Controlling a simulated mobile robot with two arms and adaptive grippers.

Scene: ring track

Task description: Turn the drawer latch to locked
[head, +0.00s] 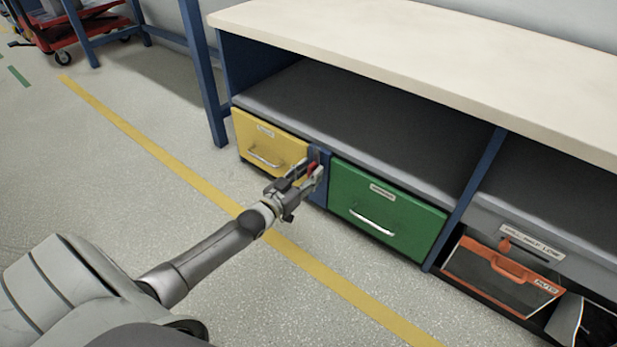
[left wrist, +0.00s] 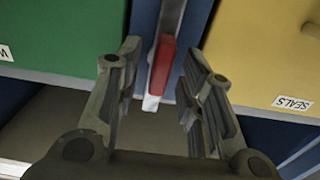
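The drawer latch is a red lever with a white tip (left wrist: 162,65) on a narrow blue panel (head: 319,190) between the yellow drawer (head: 258,141) and the green drawer (head: 385,215). A bit of its red lever (head: 312,169) shows in the head view behind my left gripper (head: 307,178). In the left wrist view my left gripper (left wrist: 162,75) is open, with one finger on each side of the lever. Gaps show between the lever and both fingers. Both drawers look shut. My right gripper is not in view.
A pale worktop (head: 430,50) overhangs a grey shelf (head: 340,110) above the drawers. At the right are a grey panel (head: 540,238) and an orange-framed bin (head: 500,275). A blue table leg (head: 203,75) stands at the left. The floor in front is clear, with a yellow line (head: 150,147).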

